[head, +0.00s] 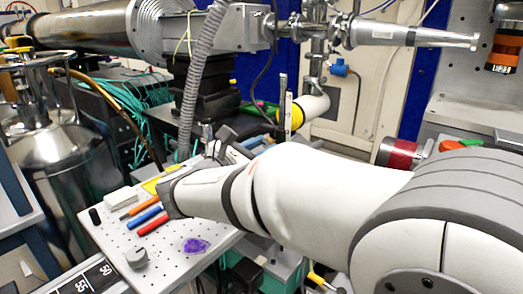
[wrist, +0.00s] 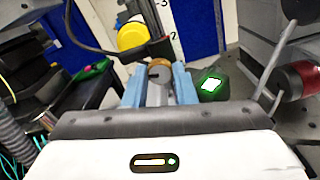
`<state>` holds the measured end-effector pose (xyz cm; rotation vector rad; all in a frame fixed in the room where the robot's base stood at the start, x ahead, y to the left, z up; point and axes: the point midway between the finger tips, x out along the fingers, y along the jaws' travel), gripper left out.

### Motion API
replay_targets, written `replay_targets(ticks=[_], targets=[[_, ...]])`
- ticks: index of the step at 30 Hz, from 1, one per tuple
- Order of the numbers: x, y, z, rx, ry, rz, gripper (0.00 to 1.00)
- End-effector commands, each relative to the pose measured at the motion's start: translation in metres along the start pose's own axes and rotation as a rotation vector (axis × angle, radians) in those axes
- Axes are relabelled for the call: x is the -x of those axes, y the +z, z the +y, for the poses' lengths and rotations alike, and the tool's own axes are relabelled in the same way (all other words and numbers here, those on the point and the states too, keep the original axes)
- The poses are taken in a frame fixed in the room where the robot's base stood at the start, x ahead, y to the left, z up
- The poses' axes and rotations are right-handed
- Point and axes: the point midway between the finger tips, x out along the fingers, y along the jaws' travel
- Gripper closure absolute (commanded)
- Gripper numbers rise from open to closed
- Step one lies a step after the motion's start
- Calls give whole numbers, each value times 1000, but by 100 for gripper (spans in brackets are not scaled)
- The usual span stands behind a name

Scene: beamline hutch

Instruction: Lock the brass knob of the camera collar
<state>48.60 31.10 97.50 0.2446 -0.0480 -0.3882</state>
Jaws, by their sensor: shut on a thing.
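In the wrist view, a round brass knob (wrist: 159,70) sits between the tips of my gripper's two blue fingers. My gripper (wrist: 160,80) is shut on it. A grey rounded part shows between the fingers, just nearer than the brass. A post with a number scale (wrist: 165,17) rises behind the knob. The collar itself cannot be made out clearly behind the fingers. Whether the knob is locked cannot be told.
A yellow round part (wrist: 132,37) on a dark arm stands left of the post. A dark box with a lit green-white screen (wrist: 211,86) is close right of the fingers. A perforated table (head: 188,258) holds coloured pens or tools and a grey knob (head: 137,257).

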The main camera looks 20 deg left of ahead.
Motion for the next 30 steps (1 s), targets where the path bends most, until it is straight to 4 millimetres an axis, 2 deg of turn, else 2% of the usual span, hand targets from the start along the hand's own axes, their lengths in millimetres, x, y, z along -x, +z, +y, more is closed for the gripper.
replay_targets(ticks=[30], targets=[[0,-5,-2,-963,0,0,99]])
